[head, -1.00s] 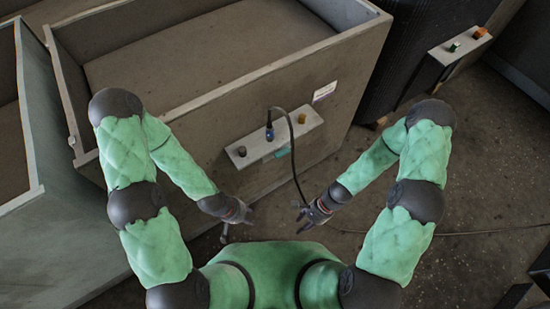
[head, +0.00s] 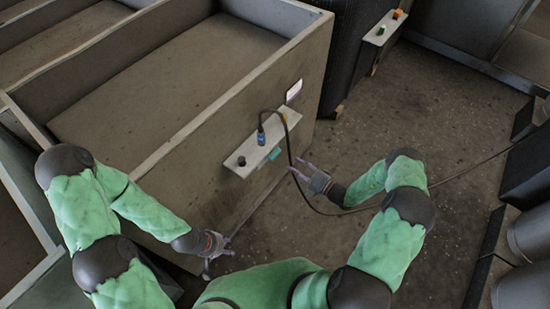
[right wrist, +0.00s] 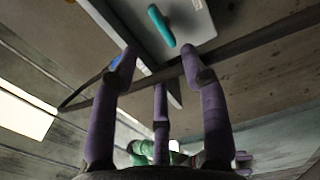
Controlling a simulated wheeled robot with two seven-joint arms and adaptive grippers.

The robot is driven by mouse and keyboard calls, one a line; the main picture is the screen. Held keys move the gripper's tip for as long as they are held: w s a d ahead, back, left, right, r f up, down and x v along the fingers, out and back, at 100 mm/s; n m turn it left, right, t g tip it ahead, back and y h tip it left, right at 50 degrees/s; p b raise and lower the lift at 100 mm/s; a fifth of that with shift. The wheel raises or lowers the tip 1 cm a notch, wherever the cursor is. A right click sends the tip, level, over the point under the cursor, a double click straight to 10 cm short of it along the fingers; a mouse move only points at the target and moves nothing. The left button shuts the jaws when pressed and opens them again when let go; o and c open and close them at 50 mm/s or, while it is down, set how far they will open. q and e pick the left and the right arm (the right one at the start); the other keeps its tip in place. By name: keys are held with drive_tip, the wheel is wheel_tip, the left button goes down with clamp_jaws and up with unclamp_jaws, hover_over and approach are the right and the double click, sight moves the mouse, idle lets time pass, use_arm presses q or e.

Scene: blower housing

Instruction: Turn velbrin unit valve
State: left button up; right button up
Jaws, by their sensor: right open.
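A large grey open-topped box carries a pale control panel (head: 224,163) on its side. On it are a black knob (head: 241,161), a blue plug (head: 261,138) with a dark cable, and an orange knob (head: 284,117). My right gripper (head: 300,170) is open and empty, close to the panel, apart from the handle. My left gripper (head: 213,262) is low beside the box; its finger opening is unclear.
A white label (head: 294,91) on the box is too small to read. The cable (head: 460,172) runs behind my right gripper and across the floor. Another panel (head: 383,29) with green and orange knobs stands at upper right. The floor right of the box is mostly clear.

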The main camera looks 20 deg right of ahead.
sight(277, 155)
drive_tip(key=b+x, duration=0.2)
drive_tip(key=x, duration=0.8)
drive_tip(key=shift+s, duration=0.1)
clamp_jaws()
